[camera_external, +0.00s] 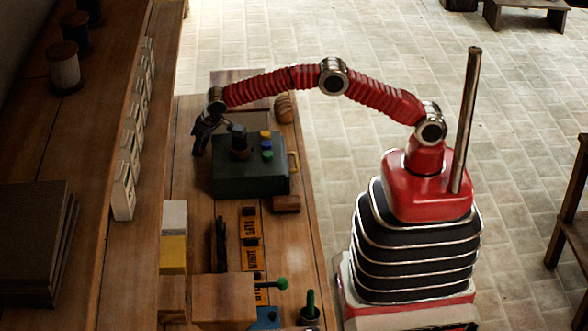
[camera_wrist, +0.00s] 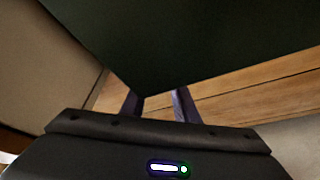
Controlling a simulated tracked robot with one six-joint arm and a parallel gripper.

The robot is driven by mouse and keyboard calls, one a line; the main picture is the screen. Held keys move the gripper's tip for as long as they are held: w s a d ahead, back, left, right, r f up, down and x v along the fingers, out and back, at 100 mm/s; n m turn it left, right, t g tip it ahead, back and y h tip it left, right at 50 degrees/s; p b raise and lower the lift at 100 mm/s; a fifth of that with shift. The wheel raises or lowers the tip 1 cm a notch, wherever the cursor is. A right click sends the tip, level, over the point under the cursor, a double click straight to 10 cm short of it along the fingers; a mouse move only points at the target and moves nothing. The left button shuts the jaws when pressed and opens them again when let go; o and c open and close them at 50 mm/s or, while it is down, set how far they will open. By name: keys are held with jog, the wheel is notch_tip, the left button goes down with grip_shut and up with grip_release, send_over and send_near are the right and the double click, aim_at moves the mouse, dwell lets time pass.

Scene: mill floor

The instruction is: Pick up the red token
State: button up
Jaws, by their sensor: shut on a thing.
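My gripper (camera_external: 203,134) hangs at the left side of the dark green box (camera_external: 252,179), near its far left corner. In the wrist view the two fingers of my gripper (camera_wrist: 158,98) reach up to a large dark green surface (camera_wrist: 190,40), which looks like the box seen close. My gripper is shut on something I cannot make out. I cannot pick out a red token in either view. On the box top are a yellow token (camera_external: 265,134), a blue token (camera_external: 267,143), a green token (camera_external: 267,155) and a black knob-like piece (camera_external: 239,141).
A small brown block (camera_external: 287,204) lies by the box's near right corner. Black-and-yellow labelled strips (camera_external: 250,226), a wooden block (camera_external: 224,298) and a green-knobbed lever (camera_external: 281,284) stand nearer. A shelf ledge (camera_external: 120,120) with pale cards runs along the left.

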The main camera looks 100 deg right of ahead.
notch_tip(320, 180, up, 10)
dwell(0.5)
dwell(0.5)
